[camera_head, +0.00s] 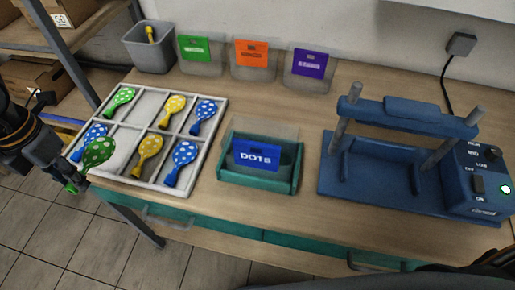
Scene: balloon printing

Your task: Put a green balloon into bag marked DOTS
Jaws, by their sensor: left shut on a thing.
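My left gripper (72,180) is at the tray's left front corner, shut on a green balloon with white dots (99,153). The held balloon overlaps the tray edge in the picture; whether it touches the tray is unclear. Another green dotted balloon (121,98) lies in the tray's far left compartment. The clear bag with a blue DOTS label (257,155) stands in a teal holder (254,180) right of the tray. Its top part shows above the label; how wide its mouth is cannot be told. My right gripper is not in view.
The white divided tray (222,107) also holds yellow and blue dotted balloons. Bags with green (195,48), orange (252,53) and purple (309,62) labels stand at the back beside a grey bin (149,55). A blue press (400,165) stands at right. Bare table lies around the holder.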

